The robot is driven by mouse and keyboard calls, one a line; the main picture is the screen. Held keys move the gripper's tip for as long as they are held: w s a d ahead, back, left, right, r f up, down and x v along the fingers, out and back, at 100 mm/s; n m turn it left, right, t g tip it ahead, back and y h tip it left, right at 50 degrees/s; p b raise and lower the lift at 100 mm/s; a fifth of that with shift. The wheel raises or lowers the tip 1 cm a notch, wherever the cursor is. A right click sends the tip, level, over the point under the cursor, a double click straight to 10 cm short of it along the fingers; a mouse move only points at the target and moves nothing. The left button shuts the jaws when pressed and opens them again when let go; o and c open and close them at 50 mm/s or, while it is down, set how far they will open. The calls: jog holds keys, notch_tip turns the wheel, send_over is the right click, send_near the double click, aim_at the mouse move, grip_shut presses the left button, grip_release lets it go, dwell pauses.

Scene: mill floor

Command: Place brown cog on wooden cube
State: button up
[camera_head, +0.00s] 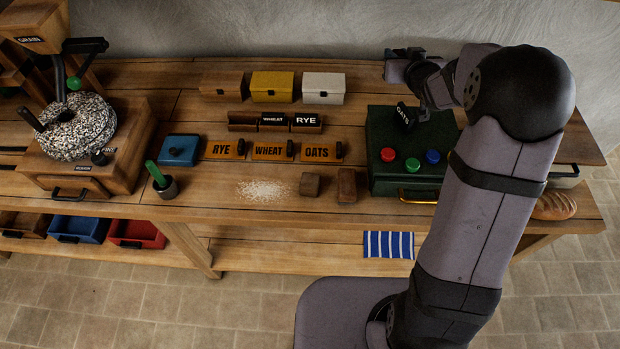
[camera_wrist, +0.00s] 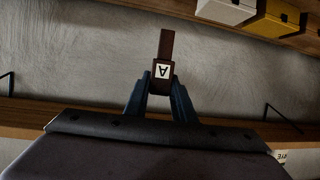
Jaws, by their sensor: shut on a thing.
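My gripper (camera_wrist: 161,90) is shut on a narrow dark brown piece (camera_wrist: 166,44) with a white label bearing an upside-down letter "A". Only its edge faces the wrist camera, so I cannot tell whether it is the brown cog. In the head view, my gripper (camera_head: 400,58) is at the back right, beyond the green box, and the held piece is not clear there. A small brown wooden cube (camera_head: 310,184) sits on the bench near the front edge. A taller reddish-brown block (camera_head: 346,186) stands just right of it.
Spilled grain (camera_head: 263,190) lies left of the cube. Labelled plates (camera_head: 273,150) and small boxes (camera_head: 272,87) stand behind. A grain mill (camera_head: 75,128) fills the left end.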

jog(key=s+a+f+n+g+y, duration=0.4)
jog(key=s+a+n+y, duration=0.4)
jog(key=s+a, duration=0.5)
jog(key=n+g+y, duration=0.3)
jog(key=n+g, duration=0.1)
send_over(310, 180)
notch_tip(310, 180, down, 7)
jog(key=shift+f, duration=0.15)
jog(key=shift+f+p, duration=0.1)
jog(key=shift+p, duration=0.2)
jog(key=shift+f, duration=2)
jog(key=shift+f, duration=0.2)
jog(key=o, duration=1)
